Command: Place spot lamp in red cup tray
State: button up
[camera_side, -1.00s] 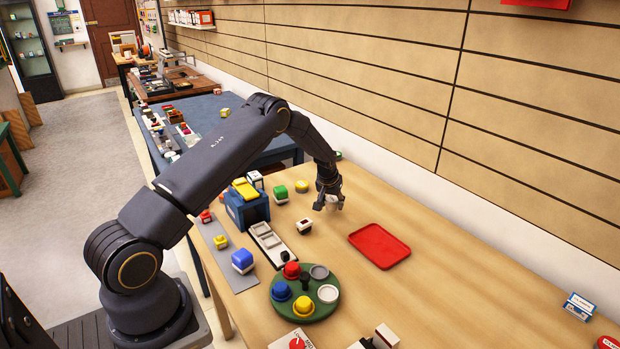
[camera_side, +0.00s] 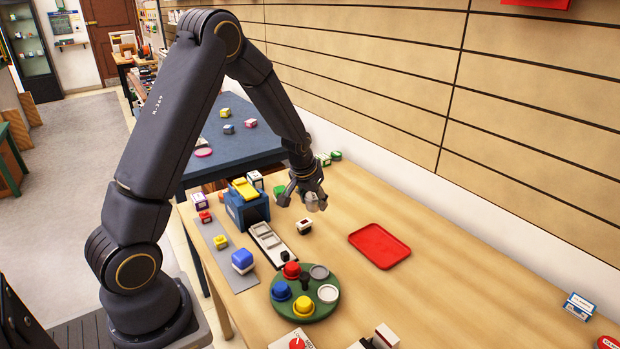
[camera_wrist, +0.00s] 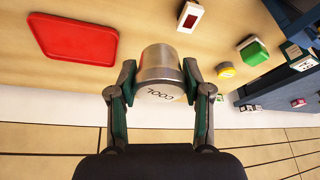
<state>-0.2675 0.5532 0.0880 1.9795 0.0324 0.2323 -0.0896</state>
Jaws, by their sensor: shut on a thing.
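The spot lamp appears to be a silver metal cylinder (camera_wrist: 160,64) with "COOL" printed on its pale face. My gripper (camera_wrist: 157,88) is shut on it, with one finger on each side. In the side view my gripper (camera_side: 302,197) holds the lamp (camera_side: 316,201) above the table, to the left of and behind the red tray. The red tray (camera_side: 379,246) is flat, rounded at the corners and empty, lying on the wooden table. It also shows at upper left in the wrist view (camera_wrist: 75,38), apart from the lamp.
A green round board (camera_side: 292,313) with coloured knobs is at the front. A blue box (camera_side: 246,207) stands at left.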

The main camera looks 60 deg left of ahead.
jog(key=w+d+m+h, duration=0.15)
jog(key=d+m, duration=0.35)
jog(key=d, duration=0.7)
send_near(382, 244)
jog(key=shift+w+a+f+h, duration=0.25)
jog(key=shift+w+f, duration=0.25)
jog(key=shift+f, duration=0.2)
jog(key=shift+w+f, duration=0.4)
jog(key=shift+f, duration=0.05)
jog(key=shift+w+f+t, duration=0.15)
jog(key=shift+f+t, duration=0.15)
jog(key=shift+f, duration=1.35)
jog(key=shift+f, duration=0.1)
jog(key=o, duration=1.2)
jog(key=shift+f, duration=0.1)
